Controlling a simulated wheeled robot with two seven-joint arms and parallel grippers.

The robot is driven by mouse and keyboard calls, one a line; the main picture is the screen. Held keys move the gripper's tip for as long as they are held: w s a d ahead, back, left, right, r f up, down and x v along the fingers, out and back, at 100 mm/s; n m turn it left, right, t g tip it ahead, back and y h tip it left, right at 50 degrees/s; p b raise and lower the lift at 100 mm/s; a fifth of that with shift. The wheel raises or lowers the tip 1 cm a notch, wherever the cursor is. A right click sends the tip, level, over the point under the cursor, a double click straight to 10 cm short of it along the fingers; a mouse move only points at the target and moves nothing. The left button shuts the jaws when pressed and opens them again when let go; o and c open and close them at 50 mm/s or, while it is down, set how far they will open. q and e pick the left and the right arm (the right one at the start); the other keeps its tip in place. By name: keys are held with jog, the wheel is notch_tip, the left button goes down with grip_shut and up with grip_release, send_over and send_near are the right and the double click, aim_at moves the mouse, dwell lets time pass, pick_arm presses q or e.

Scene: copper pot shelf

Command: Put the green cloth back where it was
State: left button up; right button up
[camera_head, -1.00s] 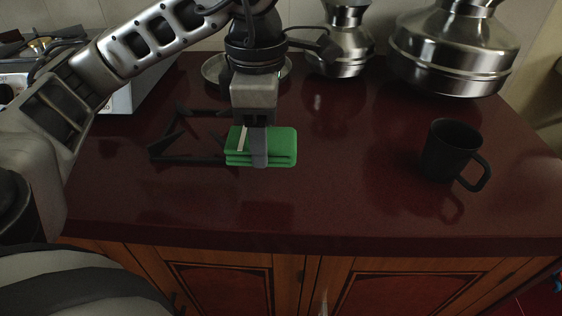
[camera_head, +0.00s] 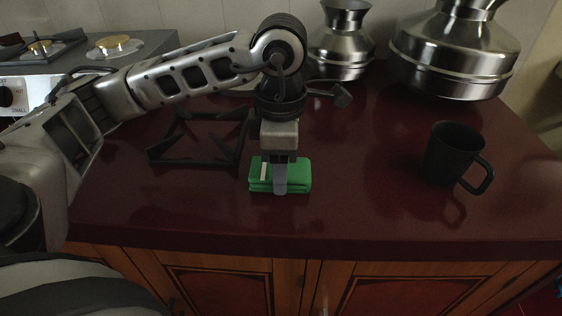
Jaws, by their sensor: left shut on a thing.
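The green cloth (camera_head: 299,176) is folded into a small thick stack in the head view. It is at the middle of the dark red countertop, toward the front edge. My left gripper (camera_head: 273,177) points down over the cloth and is shut on it, with one finger in front of the cloth's near side. I cannot tell whether the cloth touches the counter. My right gripper is not in view.
A black pan-support frame (camera_head: 205,162) lies to the left of the cloth. A black mug (camera_head: 452,153) stands to the right. Metal pots (camera_head: 342,45) (camera_head: 447,58) stand at the back. The countertop (camera_head: 370,190) between cloth and mug is clear.

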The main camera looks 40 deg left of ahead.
pick_arm(q)
jog(key=o, duration=1)
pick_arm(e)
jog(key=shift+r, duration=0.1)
pick_arm(q)
jog(key=shift+r+p, duration=0.35)
jog(key=shift+p, duration=0.05)
notch_tip(320, 180, up, 12)
jog(key=shift+f+p, duration=0.2)
jog(key=shift+p, duration=0.95)
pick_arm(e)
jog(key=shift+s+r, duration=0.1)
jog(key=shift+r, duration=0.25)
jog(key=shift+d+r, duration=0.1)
